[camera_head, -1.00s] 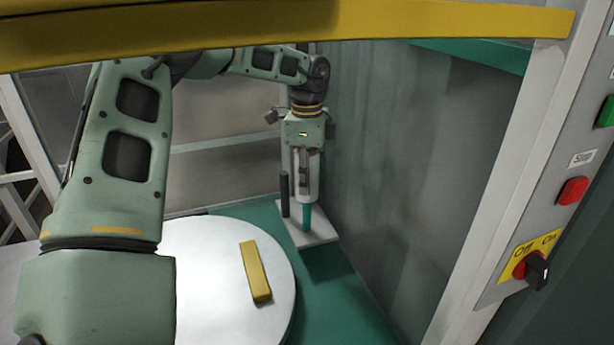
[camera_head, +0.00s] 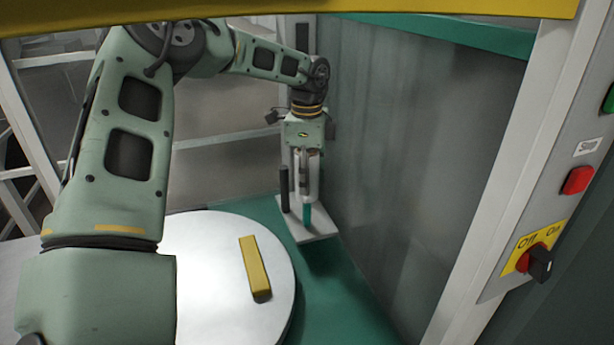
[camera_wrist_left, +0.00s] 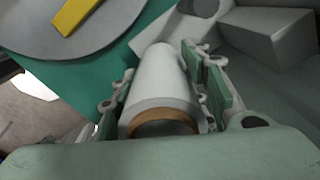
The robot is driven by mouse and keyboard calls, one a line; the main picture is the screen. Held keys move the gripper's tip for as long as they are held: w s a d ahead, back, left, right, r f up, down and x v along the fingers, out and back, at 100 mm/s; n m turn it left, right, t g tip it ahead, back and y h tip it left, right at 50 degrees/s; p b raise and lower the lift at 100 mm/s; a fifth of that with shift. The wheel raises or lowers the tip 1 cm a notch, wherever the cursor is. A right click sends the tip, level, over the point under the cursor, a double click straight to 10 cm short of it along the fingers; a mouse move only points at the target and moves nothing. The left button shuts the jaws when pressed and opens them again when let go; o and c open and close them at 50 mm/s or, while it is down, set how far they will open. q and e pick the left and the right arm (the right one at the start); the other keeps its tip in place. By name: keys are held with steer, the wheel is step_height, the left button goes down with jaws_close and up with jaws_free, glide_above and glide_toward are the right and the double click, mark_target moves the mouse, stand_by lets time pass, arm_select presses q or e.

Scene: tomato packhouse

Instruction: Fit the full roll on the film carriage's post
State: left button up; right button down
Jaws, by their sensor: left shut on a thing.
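My left gripper (camera_head: 305,178) points down at the far side of the green table, shut on the full roll (camera_wrist_left: 160,85). The wrist view shows the roll as a white cylinder with a brown core at its near end, between the green finger pads. In the head view the roll is upright and partly hidden by the fingers. Below it stands the teal post (camera_head: 307,214) on the film carriage's pale plate (camera_head: 320,232). The roll's lower end meets the post's top in the picture; I cannot tell whether it is around it. My right gripper is not in view.
A thin black rod (camera_head: 284,188) stands on the carriage, left of the roll. A round silver turntable (camera_head: 205,270) with a yellow bar (camera_head: 254,268) lies nearer. A grey panel (camera_head: 420,150) rises close on the right. A yellow beam (camera_head: 400,8) crosses the top.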

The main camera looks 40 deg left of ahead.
arm_select(q)
steer(key=shift+f+b, duration=0.55)
steer(key=shift+f, duration=0.35)
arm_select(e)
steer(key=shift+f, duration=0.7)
arm_select(q)
steer(key=shift+f, duration=0.2)
steer(key=shift+f+b, duration=0.4)
steer(key=shift+b, duration=0.05)
steer(key=shift+f+b, duration=0.3)
steer(key=shift+f, duration=0.1)
steer(key=shift+f+b, duration=0.4)
steer(key=shift+f, duration=0.35)
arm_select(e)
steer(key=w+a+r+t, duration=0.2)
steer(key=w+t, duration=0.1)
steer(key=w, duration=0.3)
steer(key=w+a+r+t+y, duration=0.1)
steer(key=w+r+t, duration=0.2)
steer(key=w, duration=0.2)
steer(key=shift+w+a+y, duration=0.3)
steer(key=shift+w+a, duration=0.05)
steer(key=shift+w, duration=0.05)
